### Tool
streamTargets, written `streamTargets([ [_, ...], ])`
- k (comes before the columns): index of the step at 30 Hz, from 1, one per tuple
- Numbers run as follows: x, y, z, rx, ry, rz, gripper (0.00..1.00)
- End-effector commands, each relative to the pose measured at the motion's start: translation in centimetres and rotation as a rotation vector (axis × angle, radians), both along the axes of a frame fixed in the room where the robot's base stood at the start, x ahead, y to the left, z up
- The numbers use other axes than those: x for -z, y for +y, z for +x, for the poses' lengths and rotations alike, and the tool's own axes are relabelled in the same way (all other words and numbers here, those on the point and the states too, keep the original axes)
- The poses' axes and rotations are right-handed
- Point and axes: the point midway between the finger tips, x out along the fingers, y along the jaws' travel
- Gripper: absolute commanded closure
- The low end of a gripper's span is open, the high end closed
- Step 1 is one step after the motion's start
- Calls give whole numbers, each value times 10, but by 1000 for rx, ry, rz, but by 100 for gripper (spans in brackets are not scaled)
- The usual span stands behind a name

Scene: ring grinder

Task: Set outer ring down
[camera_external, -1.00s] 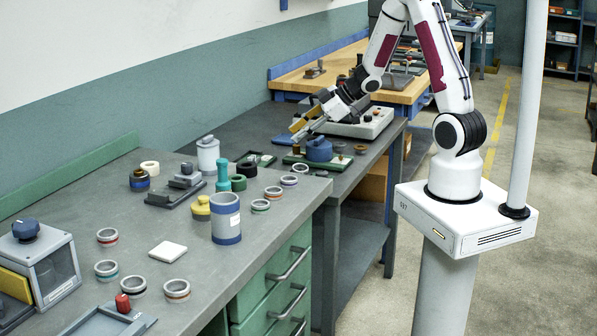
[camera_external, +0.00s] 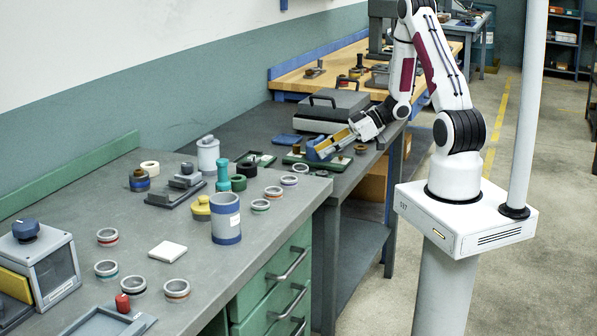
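My gripper (camera_external: 322,152) reaches down and left over the far dark bench, with a yellow part along its side. Its fingertips are at or just in front of a blue block (camera_external: 313,148) on a green board (camera_external: 330,163). The fingers are too small and overlapped to tell whether they are open or shut, and I cannot make out a ring between them. A small brownish ring (camera_external: 360,149) lies right of the fingers.
A dark grey case with a handle (camera_external: 330,106) stands behind my gripper. A blue-and-grey cylinder (camera_external: 226,218), a teal-handled tool (camera_external: 223,176) and a white pad (camera_external: 168,251) stand on the near bench. Bare grey surface lies between the rings there.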

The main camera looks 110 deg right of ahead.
Motion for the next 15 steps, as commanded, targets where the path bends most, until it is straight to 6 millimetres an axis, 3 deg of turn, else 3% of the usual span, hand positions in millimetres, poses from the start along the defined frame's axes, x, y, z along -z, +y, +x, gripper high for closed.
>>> streamTargets([
  [15, 10, -4, 19, -1, 1, 0, 71],
])
